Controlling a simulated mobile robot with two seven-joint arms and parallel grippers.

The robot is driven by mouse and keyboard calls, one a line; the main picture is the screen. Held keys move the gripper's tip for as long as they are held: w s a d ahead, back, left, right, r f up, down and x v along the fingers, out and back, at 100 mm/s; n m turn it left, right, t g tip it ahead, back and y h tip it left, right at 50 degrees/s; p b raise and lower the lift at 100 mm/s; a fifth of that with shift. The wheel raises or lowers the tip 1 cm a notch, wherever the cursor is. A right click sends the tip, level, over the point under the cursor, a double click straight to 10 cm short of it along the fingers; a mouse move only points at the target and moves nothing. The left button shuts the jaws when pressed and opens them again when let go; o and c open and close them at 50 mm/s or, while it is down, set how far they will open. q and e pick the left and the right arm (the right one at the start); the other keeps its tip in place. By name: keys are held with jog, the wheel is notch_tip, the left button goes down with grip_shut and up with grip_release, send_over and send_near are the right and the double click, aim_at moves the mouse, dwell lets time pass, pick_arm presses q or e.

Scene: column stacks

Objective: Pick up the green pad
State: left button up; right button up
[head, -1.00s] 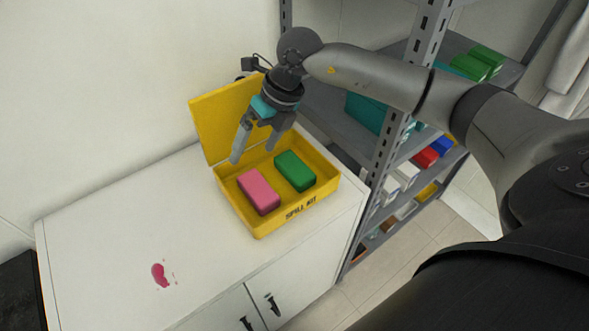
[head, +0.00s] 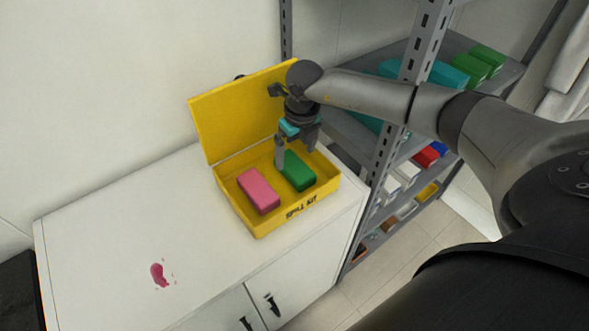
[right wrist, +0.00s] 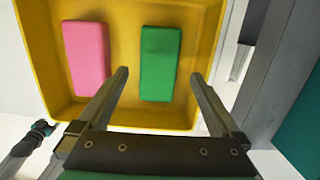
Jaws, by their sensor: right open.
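The green pad (head: 298,171) lies in the right part of the open yellow spill kit box (head: 262,231), beside a pink pad (head: 259,192). My right gripper (head: 294,156) is open and empty, right at the green pad's back end in the head view. In the right wrist view, the green pad (right wrist: 159,64) lies ahead of the right gripper (right wrist: 158,77), between the lines of its two spread fingers. The pink pad (right wrist: 87,57) is left of the left finger there. The left gripper does not show.
The box's yellow lid (head: 240,112) stands open at the back, near my right gripper. A grey metal shelf (head: 372,152) with several coloured boxes is close on the right.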

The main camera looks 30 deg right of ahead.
aim_at(295, 165)
notch_tip(295, 165, down, 5)
jog(key=shift+w+a+f, duration=0.1)
jog(key=shift+w, duration=0.05)
jog(key=c, duration=1.4)
